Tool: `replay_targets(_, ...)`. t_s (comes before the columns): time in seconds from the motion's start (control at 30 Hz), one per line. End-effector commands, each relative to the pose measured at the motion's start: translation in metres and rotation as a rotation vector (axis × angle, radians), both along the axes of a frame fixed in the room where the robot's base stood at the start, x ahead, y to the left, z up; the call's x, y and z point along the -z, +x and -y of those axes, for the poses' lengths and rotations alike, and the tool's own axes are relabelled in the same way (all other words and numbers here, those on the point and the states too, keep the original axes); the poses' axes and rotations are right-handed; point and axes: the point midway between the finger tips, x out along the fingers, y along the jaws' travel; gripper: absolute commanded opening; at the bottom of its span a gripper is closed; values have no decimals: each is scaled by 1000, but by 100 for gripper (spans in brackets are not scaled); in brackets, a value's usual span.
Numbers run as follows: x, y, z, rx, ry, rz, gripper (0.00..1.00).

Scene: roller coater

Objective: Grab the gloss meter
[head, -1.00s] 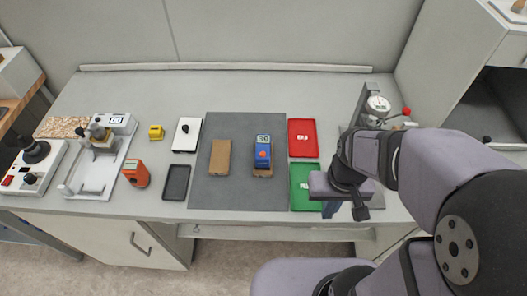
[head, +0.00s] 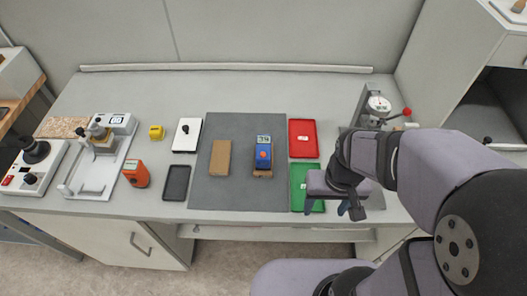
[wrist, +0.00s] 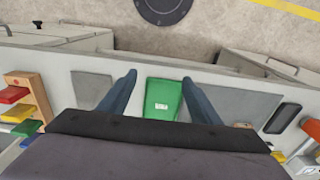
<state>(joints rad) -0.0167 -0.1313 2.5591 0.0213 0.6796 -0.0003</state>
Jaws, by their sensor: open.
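A blue handheld meter (head: 263,156) with a small display and a red-orange button stands on a brown panel on the grey mat. An orange meter with a display (head: 136,173) and a small yellow device (head: 156,132) stand further left. I cannot tell from any marking which is the gloss meter. My gripper (head: 332,209) is open and empty at the bench's front right, right of the blue meter and apart from it. In the wrist view its two blue fingers (wrist: 158,80) are spread on either side of the green tray; no meter lies between them.
The grey mat (head: 239,125) carries another brown panel (head: 220,157). A red tray (head: 302,138) and the green tray (head: 300,185) lie to its right. A dial gauge stand (head: 378,104) stands behind my arm. A dark tray (head: 176,182) and white plate (head: 187,135) lie left of the mat.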

Motion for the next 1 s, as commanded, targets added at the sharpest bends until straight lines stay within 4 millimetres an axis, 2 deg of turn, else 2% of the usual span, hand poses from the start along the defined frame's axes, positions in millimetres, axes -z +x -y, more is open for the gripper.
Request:
replay_targets(0.13, 12, 31, -27, 4, 50, 117, 58)
replay_targets(0.23, 18, 64, -55, 22, 104, 244, 58)
replay_targets(0.4, 17, 123, -105, 87, 204, 505, 58)
replay_targets(0.5, 15, 150, -128, 125, 242, 655, 58)
replay_targets(0.6, 20, 170, -145, 135, 243, 791, 58)
replay_targets(0.8, 38, 186, -159, 83, 144, 993, 58)
replay_targets(1.0, 47, 188, -161, 35, 32, 1105, 58)
